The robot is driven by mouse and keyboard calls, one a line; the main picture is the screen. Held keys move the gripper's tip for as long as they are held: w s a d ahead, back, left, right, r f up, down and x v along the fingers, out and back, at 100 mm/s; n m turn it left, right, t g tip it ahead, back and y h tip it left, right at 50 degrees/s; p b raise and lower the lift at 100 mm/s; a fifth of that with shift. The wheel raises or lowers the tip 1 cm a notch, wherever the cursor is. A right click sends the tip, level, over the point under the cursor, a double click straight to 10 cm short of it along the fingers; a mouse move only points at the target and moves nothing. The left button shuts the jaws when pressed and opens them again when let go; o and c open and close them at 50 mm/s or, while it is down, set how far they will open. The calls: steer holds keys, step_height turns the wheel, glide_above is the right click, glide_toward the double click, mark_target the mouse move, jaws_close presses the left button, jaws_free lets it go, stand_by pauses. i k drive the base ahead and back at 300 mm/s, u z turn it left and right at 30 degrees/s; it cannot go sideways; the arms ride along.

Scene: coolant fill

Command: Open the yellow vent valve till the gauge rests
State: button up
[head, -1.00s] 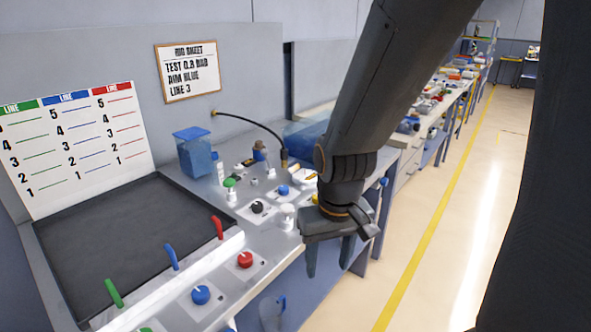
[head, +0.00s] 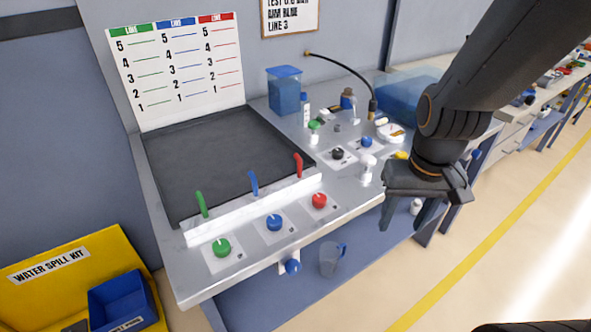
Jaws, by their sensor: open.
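A small yellow part (head: 401,155) shows on the bench just behind my gripper, partly hidden by it. It may be the yellow vent valve, but its handle position cannot be made out. My gripper (head: 410,218) points down with its fingers apart and empty. In the picture it lies in front of the bench's right front edge, apart from the knobs. A white round piece (head: 390,132) sits on the bench behind it. I cannot tell if this is the gauge, and no needle is readable.
Green (head: 222,247), blue (head: 274,222) and red (head: 319,201) knobs line the bench front. A white-capped post (head: 368,166) stands left of my gripper. A clear blue tank (head: 411,93) is behind it. A jug (head: 332,258) sits below. A yellow spill-kit bin (head: 80,280) is at lower left.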

mark_target(400, 154)
steer(key=u, duration=0.05)
steer(key=k, duration=0.55)
steer(key=z, duration=0.6)
steer(key=i, duration=1.1)
steer(key=u, duration=0.55)
